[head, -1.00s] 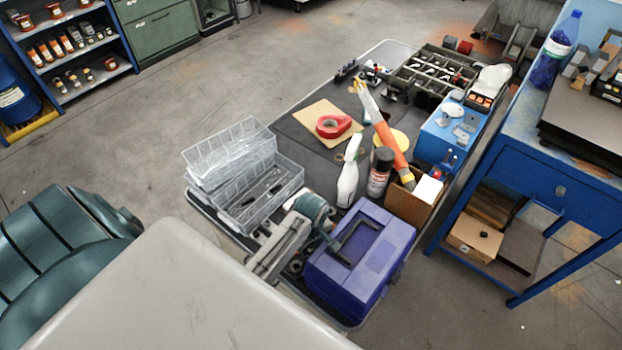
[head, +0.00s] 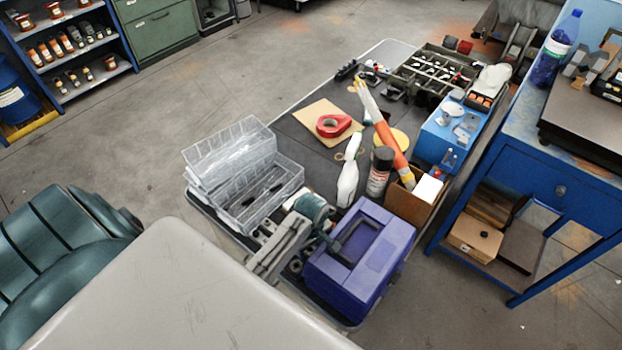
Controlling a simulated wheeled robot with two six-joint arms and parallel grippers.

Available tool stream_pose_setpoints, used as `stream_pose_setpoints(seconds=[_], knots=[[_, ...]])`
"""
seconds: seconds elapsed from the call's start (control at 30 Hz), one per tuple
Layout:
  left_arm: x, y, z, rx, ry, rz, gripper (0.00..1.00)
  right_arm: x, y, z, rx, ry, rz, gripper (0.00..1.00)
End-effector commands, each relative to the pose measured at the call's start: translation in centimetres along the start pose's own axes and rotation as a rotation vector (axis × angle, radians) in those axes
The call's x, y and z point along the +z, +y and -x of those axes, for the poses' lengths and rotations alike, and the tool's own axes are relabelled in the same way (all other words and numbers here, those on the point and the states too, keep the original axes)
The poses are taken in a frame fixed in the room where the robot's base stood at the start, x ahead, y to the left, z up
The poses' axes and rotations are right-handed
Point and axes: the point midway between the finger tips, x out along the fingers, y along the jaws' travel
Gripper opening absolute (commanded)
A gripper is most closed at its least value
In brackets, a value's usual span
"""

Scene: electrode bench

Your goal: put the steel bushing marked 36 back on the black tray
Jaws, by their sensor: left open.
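I cannot single out the black tray on the dark cart top (head: 291,128). My right gripper is not in view.
Clear plastic bins (head: 262,205), a purple toolbox (head: 372,262), a white bottle (head: 348,180), a spray can (head: 380,172) and red tape (head: 334,126) crowd the cart. A blue bench (head: 545,170) stands at the right. Floor is free at the upper left.

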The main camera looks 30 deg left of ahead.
Motion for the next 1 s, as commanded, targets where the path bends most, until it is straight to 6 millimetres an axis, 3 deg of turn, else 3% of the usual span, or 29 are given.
stream_pose_setpoints(seconds=[0.5,0.7,1.0], knots=[[-0.1,0.1,8.8,0.006,0.004,0.000,0.58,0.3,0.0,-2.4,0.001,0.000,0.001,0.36],[0.0,0.0,10.3,0.003,0.002,0.000,0.58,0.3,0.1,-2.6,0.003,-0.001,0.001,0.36],[0.0,0.0,10.4,0.002,0.001,0.000,0.58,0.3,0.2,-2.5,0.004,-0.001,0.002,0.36]])
